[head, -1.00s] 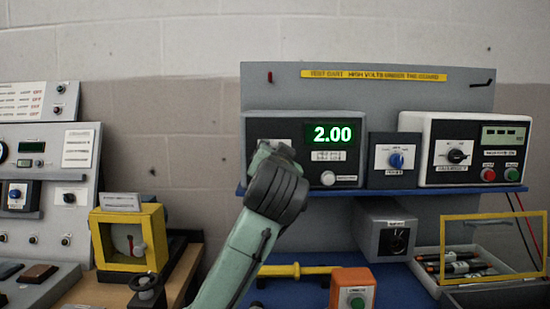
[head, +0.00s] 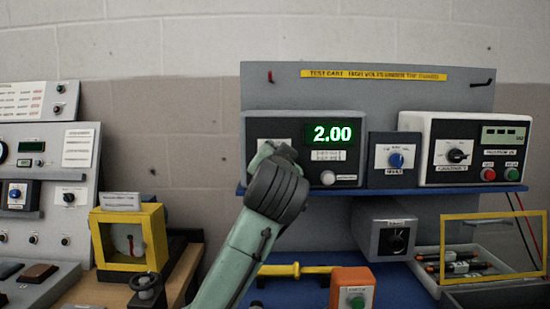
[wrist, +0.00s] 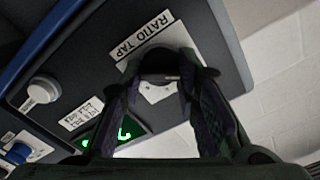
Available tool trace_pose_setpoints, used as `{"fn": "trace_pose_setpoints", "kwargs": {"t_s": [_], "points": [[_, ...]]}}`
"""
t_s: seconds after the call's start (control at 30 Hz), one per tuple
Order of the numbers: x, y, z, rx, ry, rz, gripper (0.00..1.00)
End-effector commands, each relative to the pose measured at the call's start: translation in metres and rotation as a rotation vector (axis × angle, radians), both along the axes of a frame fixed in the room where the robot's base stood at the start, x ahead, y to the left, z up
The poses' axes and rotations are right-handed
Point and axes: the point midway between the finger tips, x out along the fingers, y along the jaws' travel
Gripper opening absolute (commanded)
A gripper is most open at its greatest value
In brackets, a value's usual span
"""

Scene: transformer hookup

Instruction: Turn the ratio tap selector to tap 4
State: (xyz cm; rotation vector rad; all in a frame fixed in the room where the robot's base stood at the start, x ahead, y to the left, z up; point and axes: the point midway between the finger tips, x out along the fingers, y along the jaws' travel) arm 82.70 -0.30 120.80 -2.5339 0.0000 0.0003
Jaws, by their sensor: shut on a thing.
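The ratio tap selector is a black round knob (wrist: 160,66) on a dark grey instrument box (head: 320,188). In the wrist view the label plate "RATIO TAP" (wrist: 147,42) sits beside it. My gripper (wrist: 160,84) is shut on the knob, with one finger on each side of it. In the head view my arm hides the knob and the fingertips. The box's green display (head: 332,134) reads 2.00. The knob's pointer and its tap marks are too small and covered to read.
On the same blue shelf (head: 390,190) stand a box with a blue knob (head: 396,160) and a white-framed unit with a black dial (head: 457,155). A white knob (head: 327,178) is right of my gripper. A yellow-framed box (head: 128,245) stands lower left.

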Motion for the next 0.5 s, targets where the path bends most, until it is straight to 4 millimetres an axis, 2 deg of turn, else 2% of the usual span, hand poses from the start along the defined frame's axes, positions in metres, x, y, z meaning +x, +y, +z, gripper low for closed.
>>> {"fn": "trace_pose_setpoints", "kwargs": {"t_s": [0.5], "points": [[-0.0001, -0.0006, -0.0011, 0.444, 0.0, 0.001, 0.01]]}}
